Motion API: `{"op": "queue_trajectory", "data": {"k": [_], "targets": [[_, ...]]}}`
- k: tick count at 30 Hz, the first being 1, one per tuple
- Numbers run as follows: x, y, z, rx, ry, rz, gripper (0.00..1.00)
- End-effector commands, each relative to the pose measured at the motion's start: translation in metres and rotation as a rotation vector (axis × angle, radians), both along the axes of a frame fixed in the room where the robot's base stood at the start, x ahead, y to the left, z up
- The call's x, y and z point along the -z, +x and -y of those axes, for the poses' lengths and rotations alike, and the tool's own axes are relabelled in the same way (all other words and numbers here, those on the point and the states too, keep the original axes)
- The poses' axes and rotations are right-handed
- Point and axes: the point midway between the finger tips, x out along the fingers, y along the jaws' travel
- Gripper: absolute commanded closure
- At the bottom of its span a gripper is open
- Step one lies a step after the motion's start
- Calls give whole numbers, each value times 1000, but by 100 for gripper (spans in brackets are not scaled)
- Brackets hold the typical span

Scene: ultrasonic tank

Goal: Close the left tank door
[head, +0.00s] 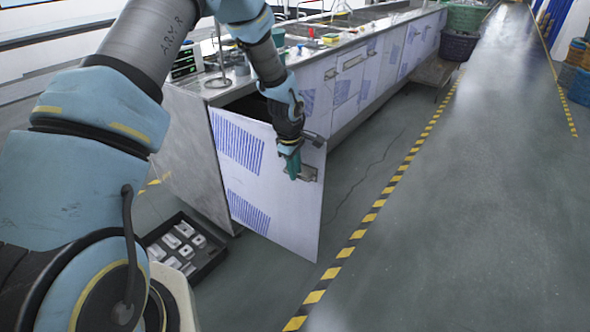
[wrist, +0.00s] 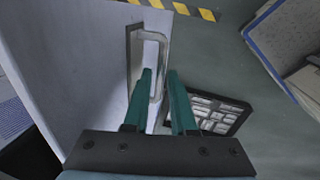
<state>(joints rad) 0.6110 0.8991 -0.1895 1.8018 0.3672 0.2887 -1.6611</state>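The left tank door (head: 268,180) is a white panel with blue striped patches. It stands open, swung out from the left end of the tank bench. Its metal handle (wrist: 162,62) is a bar on a dark plate near the door's free edge. My gripper (head: 292,172) is at the handle in the head view. In the wrist view my gripper (wrist: 160,74) has its two teal fingers apart, with the handle bar between them. Contact with the bar cannot be told. The handle is partly hidden by my gripper in the head view.
A black tray (head: 205,262) of pale parts lies on the floor left of the door. The bench (head: 345,85) has more panels to the right. Yellow-black floor tape (head: 360,233) runs past the door, with clear floor beyond. Baskets (head: 460,42) stand at the far end.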

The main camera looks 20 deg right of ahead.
Motion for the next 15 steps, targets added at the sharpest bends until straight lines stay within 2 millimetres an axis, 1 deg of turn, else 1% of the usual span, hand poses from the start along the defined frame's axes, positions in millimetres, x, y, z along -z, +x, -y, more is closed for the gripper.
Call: {"op": "queue_trajectory", "data": {"k": [1, 6, 15], "targets": [[0, 0, 0, 0, 0, 0, 82], [0, 0, 0, 0, 0, 0, 100], [0, 0, 0, 0, 0, 0, 100]]}}
